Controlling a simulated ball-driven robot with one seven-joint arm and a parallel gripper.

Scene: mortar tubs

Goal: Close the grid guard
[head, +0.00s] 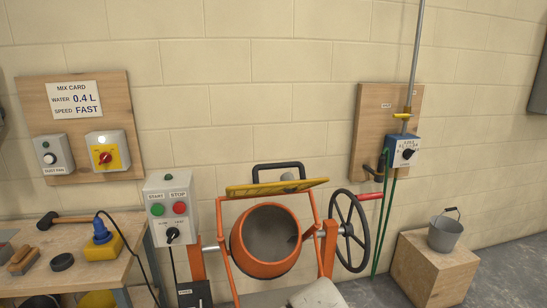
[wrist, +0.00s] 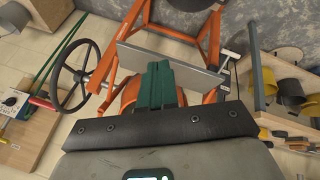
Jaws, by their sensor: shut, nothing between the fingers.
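The grid guard (head: 262,188) shows in the head view as a flat yellow-edged panel, raised above the mouth of the orange mixer drum (head: 252,252). It is seen nearly edge-on, with a black handle (head: 279,166) rising behind it. The drum mouth faces forward and is uncovered. My gripper (wrist: 161,72) shows in the wrist view with its green fingers together and empty. A grey plate (wrist: 195,75) lies beyond the fingers; I cannot tell whether they touch it. I cannot make out the guard in the wrist view, nor the fingers in the head view.
A black handwheel (head: 350,230) stands right of the drum. A START/STOP control box (head: 169,210) stands to its left. A workbench (head: 35,262) with tools is at far left. A bucket (head: 445,233) sits on a wooden block (head: 430,274) at right, with open floor beyond.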

